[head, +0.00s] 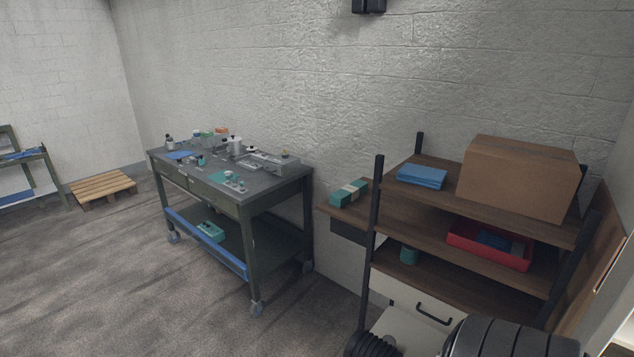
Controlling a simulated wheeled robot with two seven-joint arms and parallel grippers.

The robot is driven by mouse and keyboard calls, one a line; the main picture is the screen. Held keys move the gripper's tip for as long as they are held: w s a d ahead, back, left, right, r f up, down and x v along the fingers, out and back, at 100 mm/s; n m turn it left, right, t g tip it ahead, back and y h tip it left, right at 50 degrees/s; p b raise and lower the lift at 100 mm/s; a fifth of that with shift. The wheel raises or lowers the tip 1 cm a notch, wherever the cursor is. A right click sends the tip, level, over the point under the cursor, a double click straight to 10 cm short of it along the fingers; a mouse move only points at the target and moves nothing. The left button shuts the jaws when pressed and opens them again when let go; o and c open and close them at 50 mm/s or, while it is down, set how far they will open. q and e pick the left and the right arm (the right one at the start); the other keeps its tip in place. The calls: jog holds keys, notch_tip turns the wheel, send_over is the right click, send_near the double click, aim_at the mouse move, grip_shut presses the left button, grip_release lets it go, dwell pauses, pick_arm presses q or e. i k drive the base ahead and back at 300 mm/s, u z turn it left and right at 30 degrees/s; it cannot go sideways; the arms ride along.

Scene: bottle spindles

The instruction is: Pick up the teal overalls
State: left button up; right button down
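A teal folded bundle with a pale band (348,193) lies on the wooden ledge at the left end of the shelf unit. It looks like folded cloth, but I cannot tell for sure that it is the overalls. A smaller teal item (409,254) sits on a lower shelf of the same unit. Another teal item with pale marks (210,231) lies on the bottom shelf of the wheeled workbench. Neither of my grippers is in the head view.
The shelf unit (403,207) holds a cardboard box (519,177), blue folded cloths (422,176) and a red tray (467,250). The workbench (277,178) carries many small items. Dark ribbed round shapes fill the bottom right. Floor is open at left, before a pallet (103,186).

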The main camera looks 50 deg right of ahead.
aim_at(350, 192)
jog(key=i, duration=1.7)
jog(key=z, duration=3.4)
